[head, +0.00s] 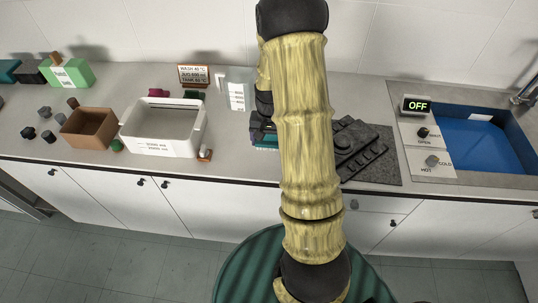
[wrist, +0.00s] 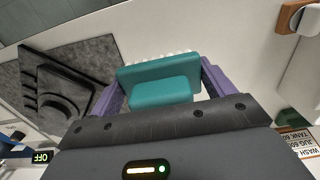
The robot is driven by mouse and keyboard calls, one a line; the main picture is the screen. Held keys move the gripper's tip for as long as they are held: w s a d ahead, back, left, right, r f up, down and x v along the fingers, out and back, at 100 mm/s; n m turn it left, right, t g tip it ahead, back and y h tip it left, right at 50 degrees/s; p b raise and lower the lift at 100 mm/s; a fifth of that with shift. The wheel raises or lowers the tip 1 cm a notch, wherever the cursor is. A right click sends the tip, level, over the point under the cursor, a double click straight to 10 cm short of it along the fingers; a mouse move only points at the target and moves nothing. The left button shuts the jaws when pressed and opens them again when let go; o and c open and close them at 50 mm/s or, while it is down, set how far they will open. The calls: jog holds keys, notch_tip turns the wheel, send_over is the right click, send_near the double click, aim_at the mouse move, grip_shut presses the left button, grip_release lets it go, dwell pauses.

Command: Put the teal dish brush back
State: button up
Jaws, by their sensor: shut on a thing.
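The teal dish brush (wrist: 163,92) is between the two purple fingers of my gripper (wrist: 160,86) in the wrist view. My gripper is shut on its teal body, and a row of pale bristles shows along its far edge. In the head view my arm hides most of the gripper; a bit of teal brush (head: 265,146) shows just left of the arm, over the counter. I cannot tell whether the brush touches the counter.
A dark mat with a stepped grey piece (head: 358,148) lies right of my arm. The blue sink (head: 480,145) is farther right. A white tub (head: 163,145), a brown box (head: 88,128) and a clear jug (head: 236,92) stand left. Small knobs and blocks lie at far left.

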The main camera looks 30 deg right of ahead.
aim_at(269, 160)
jog(key=shift+w+f+p, duration=0.2)
jog(key=shift+f+p, duration=0.1)
jog(key=shift+f, duration=1.5)
jog(key=shift+f+p, duration=0.6)
jog(key=shift+f, duration=1.45)
jog(key=shift+f, duration=0.15)
jog(key=o, duration=0.9)
jog(key=shift+o, duration=0.2)
notch_tip(269, 160, up, 12)
jog(key=b, duration=0.3)
